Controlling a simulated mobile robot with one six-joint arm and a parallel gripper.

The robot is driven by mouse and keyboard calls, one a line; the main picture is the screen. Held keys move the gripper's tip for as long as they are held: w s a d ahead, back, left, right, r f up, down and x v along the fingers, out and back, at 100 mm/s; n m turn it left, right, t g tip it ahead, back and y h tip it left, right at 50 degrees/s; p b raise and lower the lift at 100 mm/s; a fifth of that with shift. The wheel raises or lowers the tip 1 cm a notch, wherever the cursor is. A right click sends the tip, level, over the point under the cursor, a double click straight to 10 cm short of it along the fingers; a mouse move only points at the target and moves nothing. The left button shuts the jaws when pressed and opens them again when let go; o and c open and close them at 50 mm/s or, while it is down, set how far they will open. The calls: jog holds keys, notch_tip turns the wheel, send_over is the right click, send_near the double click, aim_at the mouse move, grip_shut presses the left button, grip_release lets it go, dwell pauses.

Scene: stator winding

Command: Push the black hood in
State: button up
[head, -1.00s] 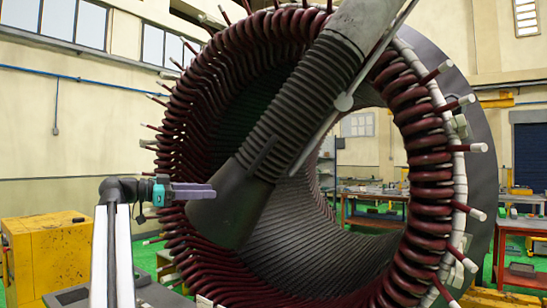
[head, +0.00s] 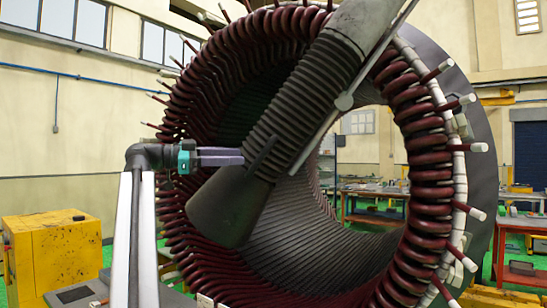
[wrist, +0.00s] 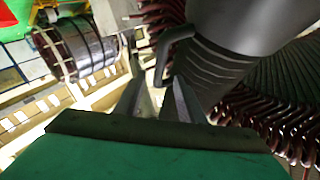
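The black hood (head: 232,203) is a dark flared nozzle on a ribbed hose, tilted across the stator's opening. A bent handle (head: 263,153) stands out from its side. In the wrist view the hood (wrist: 240,40) is at upper right, with the handle (wrist: 173,48) hanging toward my fingers. My gripper (head: 242,157) is level, its tips close to the handle on the left. In the wrist view my gripper (wrist: 160,92) has two spread fingers. The handle's lower end shows between them in the picture; whether it touches them I cannot tell.
The large stator (head: 430,157) with dark red coils stands around and behind the hood. White-tipped coil leads (head: 478,147) stick out from its rim. A yellow cabinet (head: 52,260) stands at lower left. An orange-red workbench (head: 375,217) is at the back right.

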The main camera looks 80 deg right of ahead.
aim_at(274, 156)
jog(key=p+x, duration=0.3)
jog(key=x, duration=1)
jog(key=shift+p, duration=0.35)
jog(key=shift+c, duration=0.2)
grip_shut()
